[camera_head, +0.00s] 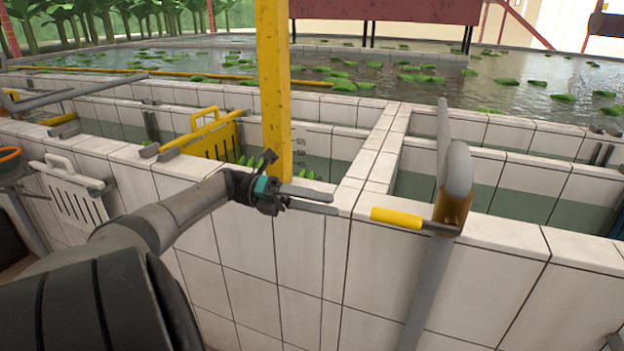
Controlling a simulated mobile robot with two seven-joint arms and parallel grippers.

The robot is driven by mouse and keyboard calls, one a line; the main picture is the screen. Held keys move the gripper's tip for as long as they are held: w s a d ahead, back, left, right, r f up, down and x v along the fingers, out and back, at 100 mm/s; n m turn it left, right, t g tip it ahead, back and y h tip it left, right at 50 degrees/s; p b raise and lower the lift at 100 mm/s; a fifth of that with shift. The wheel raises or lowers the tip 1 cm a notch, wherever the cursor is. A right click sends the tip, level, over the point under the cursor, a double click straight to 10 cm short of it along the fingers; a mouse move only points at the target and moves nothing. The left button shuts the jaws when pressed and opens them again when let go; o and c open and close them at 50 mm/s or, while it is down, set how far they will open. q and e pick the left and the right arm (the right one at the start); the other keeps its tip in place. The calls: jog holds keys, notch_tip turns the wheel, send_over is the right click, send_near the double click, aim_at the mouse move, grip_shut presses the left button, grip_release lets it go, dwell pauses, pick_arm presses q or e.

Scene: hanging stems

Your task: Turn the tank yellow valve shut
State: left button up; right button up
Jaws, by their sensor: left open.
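The yellow valve handle (396,218) is a short bar pointing left from a brass-coloured valve body (452,210). The body sits on a grey pipe (430,285) that bends over the tank's tiled rim and runs down its front. The handle lies roughly level, crosswise to the pipe. My left gripper (322,201) is to the left of the handle, with its two fingers pointing right toward it. Its jaws are open with a narrow gap and nothing between them. The fingertips look apart from the handle in this view; the depth between them is hard to tell. My right gripper is not in view.
White tiled tank walls (380,150) divide water-filled basins. A yellow post (274,90) stands just behind my left gripper. A yellow slotted panel (212,138) and a white slotted panel (75,190) are at the left. Space in front of the tiled wall looks clear near the handle.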

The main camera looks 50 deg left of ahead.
pick_arm(q)
jog(key=shift+s+a+f, duration=0.4)
jog(key=shift+s+a, duration=0.1)
jog(key=shift+a, duration=0.3)
jog(key=w+a+f+n+t+y, duration=0.1)
jog(key=w+f+n+t+y, duration=0.2)
jog(key=f+n, duration=0.45)
jog(key=w+a+f+n+t+y, duration=0.1)
jog(key=f+n+t+y, duration=0.4)
jog(key=f, duration=0.4)
jog(key=s+d+f+n+g+y, duration=0.25)
jog(key=f+n+y, duration=0.45)
jog(key=f+n, duration=0.7)
jog(key=s+d+f+n+g+y, duration=0.1)
jog(key=s+d+f+g, duration=0.3)
jog(key=f, duration=0.5)
jog(key=s+d+f+n+g+y, duration=0.1)
jog(key=s+d+f+n+g, duration=0.1)
jog(key=s+f, duration=0.5)
jog(key=s+d+f+n+g, duration=0.2)
jog(key=s+d+f+g, duration=0.1)
jog(key=s+d+f, duration=0.2)
jog(key=s+d+f+n+g+h, duration=0.1)
jog(key=s+d+f+g, duration=0.3)
jog(key=s+d, duration=0.6)
notch_tip(320, 180, down, 3)
jog(key=shift+s+d+r+n, duration=0.2)
jog(key=shift+s+n, duration=0.15)
jog(key=shift+n, duration=0.4)
